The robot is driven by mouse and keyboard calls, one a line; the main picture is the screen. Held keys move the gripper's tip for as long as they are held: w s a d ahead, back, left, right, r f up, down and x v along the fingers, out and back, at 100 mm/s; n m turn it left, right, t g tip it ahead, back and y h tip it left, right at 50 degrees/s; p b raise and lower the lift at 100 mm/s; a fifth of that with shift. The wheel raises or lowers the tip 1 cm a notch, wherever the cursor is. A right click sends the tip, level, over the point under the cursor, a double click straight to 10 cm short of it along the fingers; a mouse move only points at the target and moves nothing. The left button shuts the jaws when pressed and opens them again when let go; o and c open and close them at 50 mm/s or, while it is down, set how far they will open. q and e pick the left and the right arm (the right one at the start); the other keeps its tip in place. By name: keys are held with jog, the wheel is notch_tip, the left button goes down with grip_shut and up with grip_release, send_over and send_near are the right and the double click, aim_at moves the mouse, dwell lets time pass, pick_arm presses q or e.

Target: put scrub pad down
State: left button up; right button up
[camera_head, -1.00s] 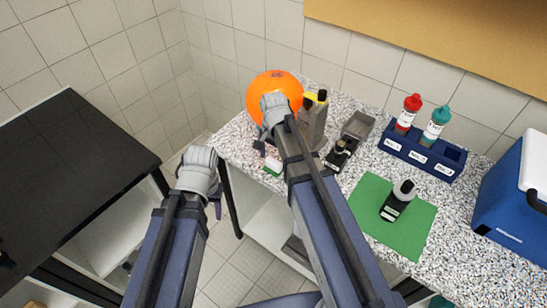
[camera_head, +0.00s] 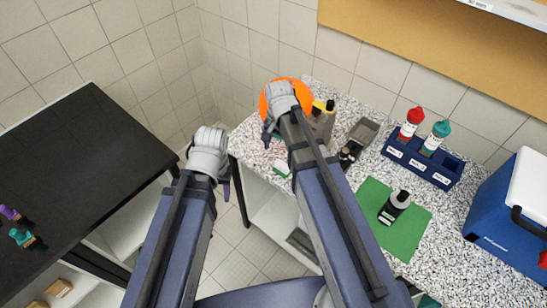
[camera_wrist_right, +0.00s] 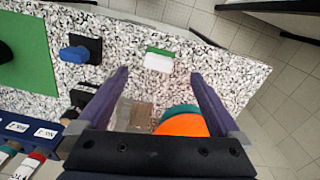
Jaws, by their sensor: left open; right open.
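The scrub pad (camera_head: 282,168), white with a green layer, lies on the speckled counter near its front left edge. It also shows in the right wrist view (camera_wrist_right: 158,61), just beyond and between the fingertips. My right gripper (camera_wrist_right: 160,76) is open and empty, with its fingers apart from the pad. In the head view my right gripper (camera_head: 269,137) is partly hidden by its own wrist. My left gripper (camera_head: 225,186) hangs left of the counter over the floor, open and mostly hidden behind its wrist.
An orange round object (camera_head: 274,100) and a grey container (camera_head: 322,122) stand behind my right wrist. A blue bottle rack (camera_head: 424,163) and a blue cooler (camera_head: 500,215) stand right. A black table (camera_head: 75,165) is left.

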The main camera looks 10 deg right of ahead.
jog(key=s+a+n+h, duration=0.1)
jog(key=s+a+n, duration=0.7)
jog(key=s+n, duration=0.4)
jog(key=shift+s+a, duration=0.4)
jog(key=shift+r, duration=0.1)
